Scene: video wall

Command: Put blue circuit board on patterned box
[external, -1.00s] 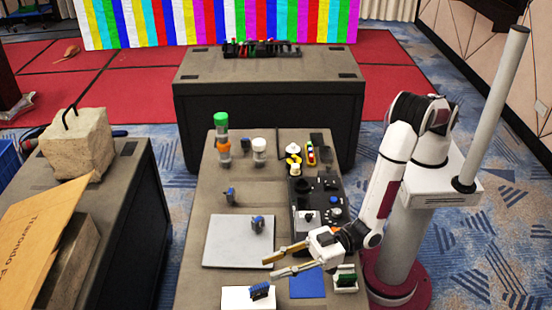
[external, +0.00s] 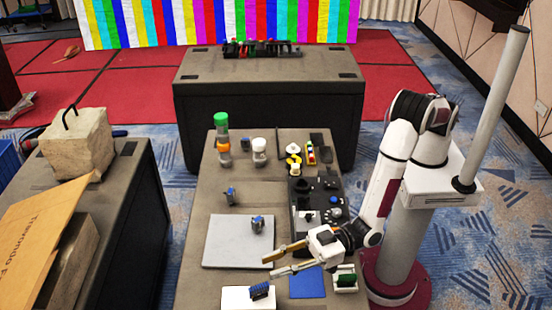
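My gripper (external: 269,268) is open and empty, its two long fingers apart and pointing left over the near part of the table, by the grey panel's lower right edge. A flat blue square (external: 306,282) lies just right of and below the fingers. A blue upright part (external: 260,291) stands on a white box (external: 238,298) at the near edge. A similar blue part (external: 257,224) stands on the grey panel (external: 226,247), and another (external: 230,196) stands behind it. I cannot tell which blue item is the circuit board. No box with a clear pattern can be made out.
A dark control panel (external: 304,233) is beside my forearm. A green part (external: 346,275) on a white base is at the near right. A green-topped cylinder (external: 221,122), a white cylinder (external: 259,150) and yellow items (external: 293,160) stand farther back. The table's left side is mostly clear.

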